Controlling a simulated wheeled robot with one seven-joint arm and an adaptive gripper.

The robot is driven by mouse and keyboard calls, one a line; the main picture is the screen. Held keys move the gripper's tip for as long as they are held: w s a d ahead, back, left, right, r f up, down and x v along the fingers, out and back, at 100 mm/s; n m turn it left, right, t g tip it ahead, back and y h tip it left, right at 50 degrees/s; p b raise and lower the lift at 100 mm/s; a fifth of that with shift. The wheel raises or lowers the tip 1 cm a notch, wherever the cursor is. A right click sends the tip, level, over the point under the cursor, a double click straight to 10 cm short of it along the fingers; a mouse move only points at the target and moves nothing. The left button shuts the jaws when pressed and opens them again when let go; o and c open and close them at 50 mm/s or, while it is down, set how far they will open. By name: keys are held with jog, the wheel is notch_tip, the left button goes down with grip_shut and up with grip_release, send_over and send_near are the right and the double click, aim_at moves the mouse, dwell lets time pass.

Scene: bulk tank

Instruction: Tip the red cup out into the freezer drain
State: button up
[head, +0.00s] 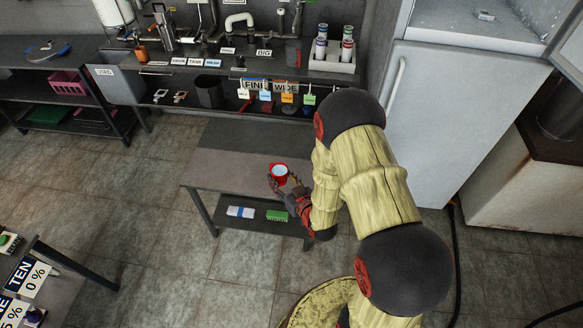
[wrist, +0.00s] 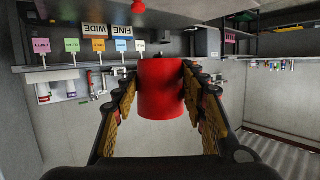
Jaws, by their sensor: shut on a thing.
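The red cup (head: 279,178) is upright, held above the grey table in the middle of the head view, with something pale blue-white inside. My gripper (head: 284,187) is shut around its sides. In the wrist view the red cup (wrist: 161,92) sits between the two fingers of my gripper (wrist: 160,82); its contents are hidden there. A tall pale freezer-like cabinet (head: 435,115) stands at the right of the head view. A small tag that seems to read DRAIN (head: 179,62) is on the back bench. I cannot make out a freezer drain opening.
The grey table (head: 225,170) has a lower shelf with a blue-white pack (head: 240,212) and a green block (head: 277,216). The back bench carries pipes, a bottle rack (head: 332,60) and coloured tags. A pink crate (head: 67,84) is far left. Floor left of the table is clear.

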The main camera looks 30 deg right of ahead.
jog(key=s+a+r, duration=0.1)
jog(key=s+a, duration=0.1)
jog(key=a, duration=0.3)
jog(key=shift+s+a+r+m+h, duration=0.2)
jog(key=shift+a+r+m+h, duration=0.1)
jog(key=shift+h, duration=0.1)
jog(key=shift+d, duration=0.15)
